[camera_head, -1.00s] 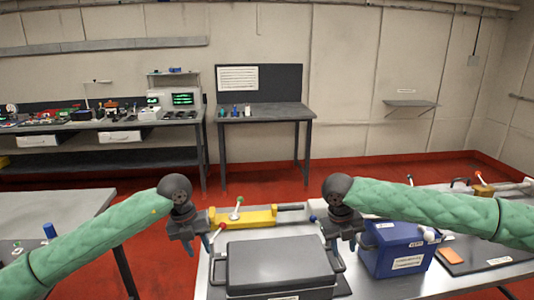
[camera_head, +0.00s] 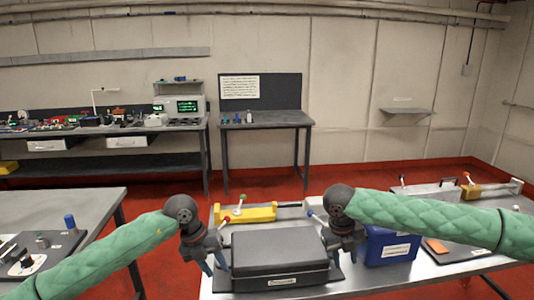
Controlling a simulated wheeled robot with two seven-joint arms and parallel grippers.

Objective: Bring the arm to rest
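My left gripper (camera_head: 212,262) hangs fingers-down at the left side of the dark grey case (camera_head: 278,246) on the near table. My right gripper (camera_head: 343,252) hangs at the right side of the same case, in front of the blue box (camera_head: 390,250). Its fingers are partly hidden, so whether it is open, or touches the case, cannot be told. Both green-sleeved arms reach in from the sides, bent at dark round wrist joints.
A yellow fixture (camera_head: 250,213) with coloured knobs lies behind the case. An orange pad (camera_head: 437,246) and another fixture (camera_head: 470,192) are to the right. A grey side table (camera_head: 75,205) stands at left. Red floor (camera_head: 270,183) separates these from the back benches.

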